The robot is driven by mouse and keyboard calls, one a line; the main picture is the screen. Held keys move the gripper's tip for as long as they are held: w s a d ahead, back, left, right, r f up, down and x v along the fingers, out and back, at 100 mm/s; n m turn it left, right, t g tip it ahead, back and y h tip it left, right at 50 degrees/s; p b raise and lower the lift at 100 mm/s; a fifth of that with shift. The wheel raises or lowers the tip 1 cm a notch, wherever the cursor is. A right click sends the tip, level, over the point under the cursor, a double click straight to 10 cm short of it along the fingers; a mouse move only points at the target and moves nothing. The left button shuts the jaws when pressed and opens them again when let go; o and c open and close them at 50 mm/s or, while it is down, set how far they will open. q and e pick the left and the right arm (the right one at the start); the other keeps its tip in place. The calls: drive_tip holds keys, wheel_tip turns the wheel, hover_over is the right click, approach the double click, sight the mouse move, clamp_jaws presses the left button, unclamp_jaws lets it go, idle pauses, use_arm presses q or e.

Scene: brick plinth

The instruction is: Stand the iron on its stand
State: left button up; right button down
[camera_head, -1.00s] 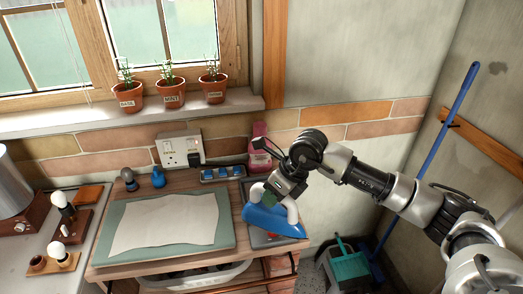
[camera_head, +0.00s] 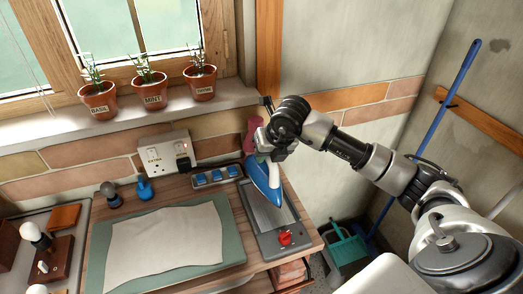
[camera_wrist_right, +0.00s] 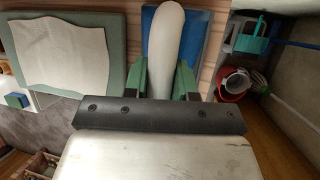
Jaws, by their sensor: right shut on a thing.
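The iron (camera_head: 266,183), blue with a white handle, is in the head view above the far part of its grey stand (camera_head: 262,222). It is steeply tilted, one end hanging downward; I cannot tell whether it touches the stand. My right gripper (camera_head: 270,155) is shut on the iron's white handle, which also shows between the green fingertips in the right wrist view (camera_wrist_right: 165,45). The stand's near part, with a red knob (camera_head: 285,238), is uncovered. My left gripper is not in view.
A white cloth (camera_head: 165,245) lies on a green mat (camera_head: 232,245) left of the stand. A pink bottle (camera_head: 250,140), a tray of blue items (camera_head: 216,177) and a wall socket (camera_head: 167,153) are behind. Potted herbs (camera_head: 148,92) line the sill. A teal dustpan (camera_head: 348,245) is at right.

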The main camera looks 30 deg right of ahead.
sight(266, 168)
drive_tip(key=shift+s+f, duration=0.1)
drive_tip(key=shift+f, duration=0.1)
drive_tip(key=shift+f+b, duration=0.25)
drive_tip(key=shift+b, duration=0.05)
drive_tip(key=shift+f, duration=0.4)
drive_tip(key=shift+b+x, duration=0.65)
drive_tip(key=shift+x, duration=0.1)
drive_tip(key=shift+s+f+b, duration=0.15)
drive_tip(key=shift+f+b, duration=0.2)
drive_tip(key=shift+f, duration=0.65)
use_arm(q)
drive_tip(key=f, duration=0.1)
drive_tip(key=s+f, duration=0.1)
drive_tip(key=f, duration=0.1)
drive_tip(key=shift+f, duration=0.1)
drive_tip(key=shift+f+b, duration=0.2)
drive_tip(key=shift+b, duration=0.2)
